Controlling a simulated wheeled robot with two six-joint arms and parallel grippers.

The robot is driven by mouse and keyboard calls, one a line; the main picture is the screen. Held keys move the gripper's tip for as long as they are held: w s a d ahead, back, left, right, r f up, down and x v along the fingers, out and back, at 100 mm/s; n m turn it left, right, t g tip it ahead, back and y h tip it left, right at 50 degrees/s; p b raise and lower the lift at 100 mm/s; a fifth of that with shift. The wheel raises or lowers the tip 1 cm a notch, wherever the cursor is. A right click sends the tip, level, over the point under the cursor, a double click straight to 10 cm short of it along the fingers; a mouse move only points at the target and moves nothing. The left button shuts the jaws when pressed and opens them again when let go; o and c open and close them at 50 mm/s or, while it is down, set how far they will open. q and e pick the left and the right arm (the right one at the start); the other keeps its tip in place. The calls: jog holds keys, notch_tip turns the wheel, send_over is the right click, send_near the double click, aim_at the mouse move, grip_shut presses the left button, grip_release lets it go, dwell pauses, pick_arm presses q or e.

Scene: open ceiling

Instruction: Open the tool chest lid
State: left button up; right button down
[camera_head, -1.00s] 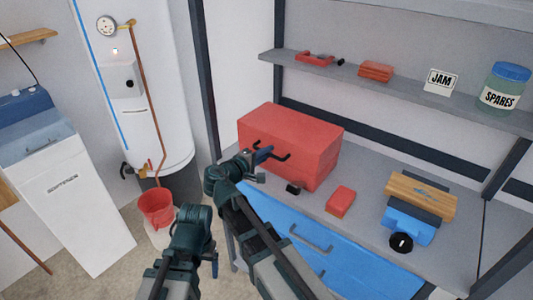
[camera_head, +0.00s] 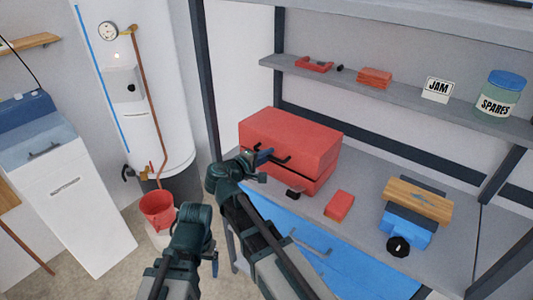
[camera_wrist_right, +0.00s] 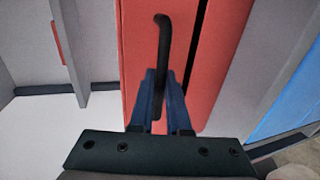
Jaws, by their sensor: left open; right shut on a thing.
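The red tool chest (camera_head: 290,140) stands on the grey workbench. A dark gap shows under its lid at the front, so the lid is raised a little. My right gripper (camera_head: 264,157) is shut on the black lid handle (camera_head: 284,160) at the chest's front. In the right wrist view its blue fingers (camera_wrist_right: 163,85) close around the handle bar (camera_wrist_right: 163,45), with the dark gap beside it. My left gripper (camera_head: 214,262) is low at the left, in front of the bench, empty and apart from the chest; its fingers are mostly hidden.
A small black piece (camera_head: 293,194) and a red box (camera_head: 339,206) lie before the chest. A blue block with a wooden top (camera_head: 417,202) stands right. Above is a shelf (camera_head: 400,97) with a jam sign and spares jar. A red bucket (camera_head: 157,208) stands left.

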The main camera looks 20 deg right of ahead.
jog(key=w+d+r+g+y+p, duration=0.1)
jog(key=d+r+y+p, duration=0.1)
jog(key=r+p, duration=0.2)
jog(key=w+d+r+g+y+p, duration=0.1)
jog(key=r+p, duration=0.3)
jog(key=p, duration=0.7)
jog(key=w+d+r+g+y+p, duration=0.2)
jog(key=w+d+r+p, duration=0.1)
jog(key=p, duration=0.4)
jog(key=shift+r+g+y, duration=0.3)
jog(key=shift+r, duration=0.45)
jog(key=w+d+r+g+y+p, duration=0.1)
jog(key=w+d+r+p, duration=0.3)
jog(key=d, duration=0.7)
jog(key=shift+w+d+y+p, duration=0.4)
jog(key=shift+w+p, duration=1)
jog(key=shift+w, duration=1)
jog(key=c, duration=1.2)
grip_release()
jog(key=shift+o, duration=0.2)
